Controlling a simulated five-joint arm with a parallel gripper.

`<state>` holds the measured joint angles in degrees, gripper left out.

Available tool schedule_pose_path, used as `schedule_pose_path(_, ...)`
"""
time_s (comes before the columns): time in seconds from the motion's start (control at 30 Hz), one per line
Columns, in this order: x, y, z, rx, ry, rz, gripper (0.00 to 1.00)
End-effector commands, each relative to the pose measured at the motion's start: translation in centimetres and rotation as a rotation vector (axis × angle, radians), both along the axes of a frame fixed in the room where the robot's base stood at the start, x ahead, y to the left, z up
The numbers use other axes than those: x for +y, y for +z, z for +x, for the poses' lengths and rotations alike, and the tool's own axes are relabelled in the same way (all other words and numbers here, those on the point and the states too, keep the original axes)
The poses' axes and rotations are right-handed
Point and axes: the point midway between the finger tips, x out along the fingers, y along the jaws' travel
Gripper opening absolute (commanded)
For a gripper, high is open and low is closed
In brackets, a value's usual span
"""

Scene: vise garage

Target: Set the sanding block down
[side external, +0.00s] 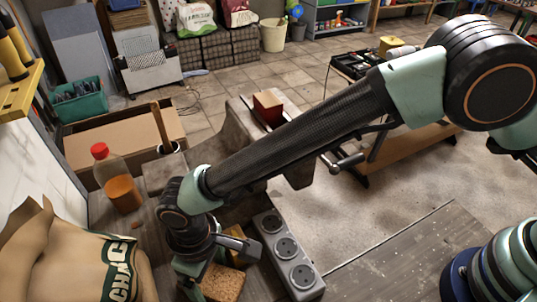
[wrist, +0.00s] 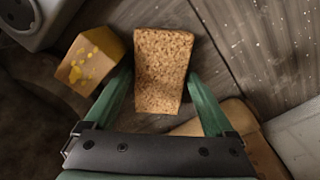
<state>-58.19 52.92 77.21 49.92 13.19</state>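The sanding block (wrist: 163,70) is a cork-brown, speckled block. In the wrist view it sits between the two green fingers of my gripper (wrist: 160,76), whose tips meet its two sides, so my gripper looks shut on it. In the side view the block (side external: 222,281) shows low at the bottom, just above or on the wooden bench; I cannot tell if it touches. My gripper (side external: 207,275) points down there, and my wrist hides part of the fingers.
A yellow-marked block (wrist: 88,64) lies close left of the fingers. A grey power strip (side external: 288,250) lies right of my gripper. A charcoal bag (side external: 80,265) and a bottle with a red cap (side external: 118,180) stand to the left.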

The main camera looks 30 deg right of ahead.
Motion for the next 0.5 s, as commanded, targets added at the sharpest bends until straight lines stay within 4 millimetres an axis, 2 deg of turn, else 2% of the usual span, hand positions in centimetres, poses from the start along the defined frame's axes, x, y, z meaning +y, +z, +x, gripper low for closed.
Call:
schedule_pose_path(0.17, 0.0, 0.3, 0.0, -0.001, 0.0, 0.001, 0.89)
schedule_pose_path(0.27, 0.1, 1.3, 0.0, -0.001, 0.0, 0.001, 0.89)
schedule_pose_path(0.5, 0.1, 6.1, 0.1, -0.003, 0.0, 0.004, 0.89)
